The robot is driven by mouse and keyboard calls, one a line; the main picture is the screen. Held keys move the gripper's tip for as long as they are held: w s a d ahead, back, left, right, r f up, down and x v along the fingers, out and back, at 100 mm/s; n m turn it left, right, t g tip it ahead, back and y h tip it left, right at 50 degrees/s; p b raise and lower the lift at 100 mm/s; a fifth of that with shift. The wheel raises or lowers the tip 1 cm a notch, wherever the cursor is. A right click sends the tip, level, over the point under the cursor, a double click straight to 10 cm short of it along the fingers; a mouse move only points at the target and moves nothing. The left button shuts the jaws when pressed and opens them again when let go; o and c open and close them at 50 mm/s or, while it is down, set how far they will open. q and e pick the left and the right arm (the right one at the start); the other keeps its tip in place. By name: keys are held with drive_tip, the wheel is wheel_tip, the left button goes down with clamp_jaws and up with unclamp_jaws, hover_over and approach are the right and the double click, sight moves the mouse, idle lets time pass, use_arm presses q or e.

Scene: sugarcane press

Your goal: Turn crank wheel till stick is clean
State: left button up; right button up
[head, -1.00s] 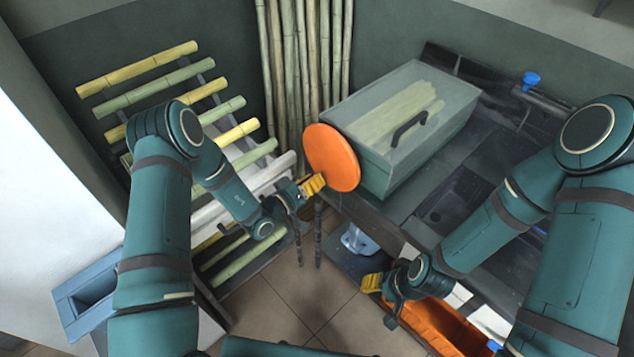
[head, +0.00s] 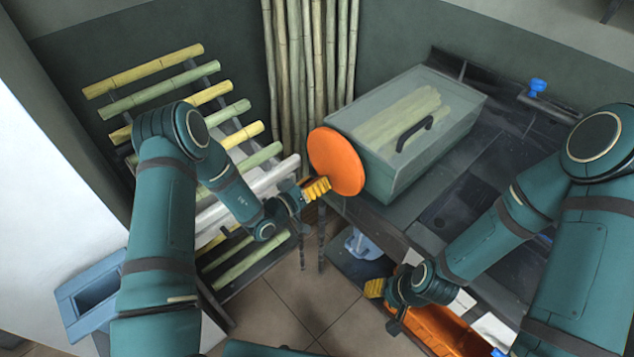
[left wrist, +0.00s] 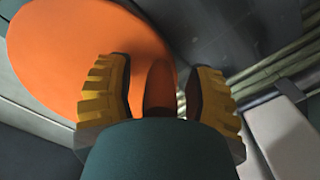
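The orange crank wheel (head: 337,160) is mounted at the near left end of a box-like press (head: 400,165) with a clear lid. My left gripper (head: 317,188) is at the wheel's lower left edge. In the left wrist view its yellow fingers (left wrist: 158,100) stand apart. A darker orange peg (left wrist: 158,85), apparently the wheel's handle, is between them, with gaps showing. The wheel (left wrist: 80,55) fills the upper left there. Pale green sticks (head: 400,115) show through the lid. My right gripper (head: 374,288) is low, right of centre; its finger gap is hidden.
A rack at the left holds several yellow and green canes (head: 160,87) and a white bar (head: 270,180). Tall canes (head: 308,70) stand in the corner. An orange crate (head: 440,325) lies below my right gripper. A blue-grey bin (head: 95,295) is at the lower left.

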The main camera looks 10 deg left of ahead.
use_arm(q)
drive_tip(key=v, duration=1.2)
idle(0.7)
